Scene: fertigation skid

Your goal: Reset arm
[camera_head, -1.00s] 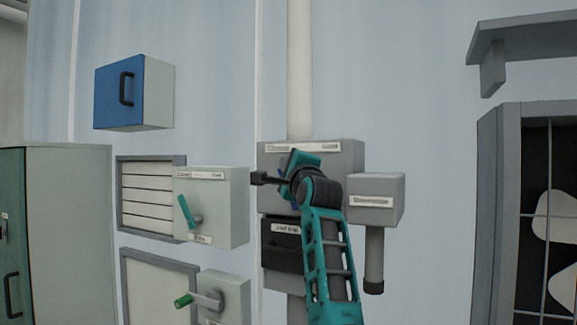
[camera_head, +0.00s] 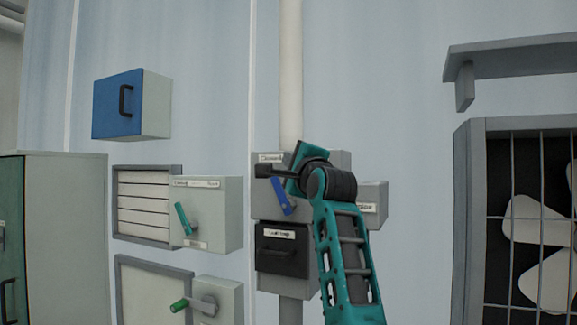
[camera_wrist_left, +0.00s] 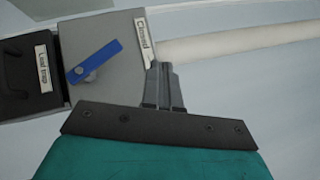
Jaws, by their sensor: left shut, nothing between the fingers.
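My left arm rises from the bottom in the head view, and its left gripper (camera_head: 264,171) is in front of the upper part of a grey valve box (camera_head: 332,160). The gripper is shut and empty. In the left wrist view, the closed fingers (camera_wrist_left: 164,75) are near the box edge by the "Closed" label (camera_wrist_left: 143,36). A blue lever (camera_head: 281,196) on the box hangs down and slightly right, apart from the fingers. It also shows in the left wrist view (camera_wrist_left: 95,62). Part of the box is hidden behind my arm.
Below is a black box labelled "Leaf trap" (camera_head: 282,250). To the left are boxes with a teal lever (camera_head: 184,218) and a green-tipped lever (camera_head: 181,305), plus a blue-fronted cabinet (camera_head: 118,105). A fan grille (camera_head: 530,220) and shelf (camera_head: 515,58) stand right. A pale pipe (camera_head: 290,75) rises above.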

